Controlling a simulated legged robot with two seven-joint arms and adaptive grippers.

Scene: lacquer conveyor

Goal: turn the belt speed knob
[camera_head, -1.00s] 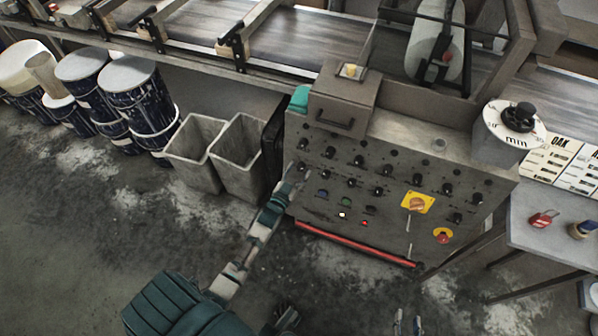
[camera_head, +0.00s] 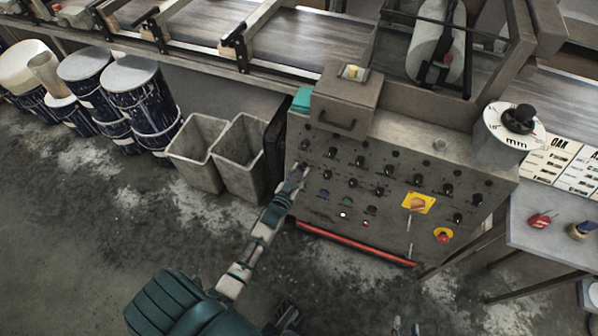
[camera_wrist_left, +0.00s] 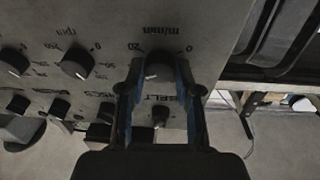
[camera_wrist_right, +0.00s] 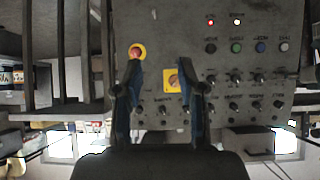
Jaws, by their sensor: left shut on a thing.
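The belt speed knob (camera_wrist_left: 158,68) is a dark round knob under a "m/min" scale in the left wrist view, with BELT lettering below it. My left gripper (camera_wrist_left: 160,75) has its two fingers on either side of it and is shut on it. In the head view my left gripper (camera_head: 299,172) reaches the left edge of the grey control panel (camera_head: 400,160) and hides the knob. My right gripper (camera_wrist_right: 162,88) is open and empty, with the panel some way in front of it in the right wrist view.
Other black knobs (camera_wrist_left: 77,62) sit close beside the belt knob. The panel also carries a yellow-plated switch (camera_head: 418,203) and a red emergency button (camera_head: 443,236). Grey bins (camera_head: 240,155) stand to the left of the panel. A red bar (camera_head: 355,243) runs along its foot.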

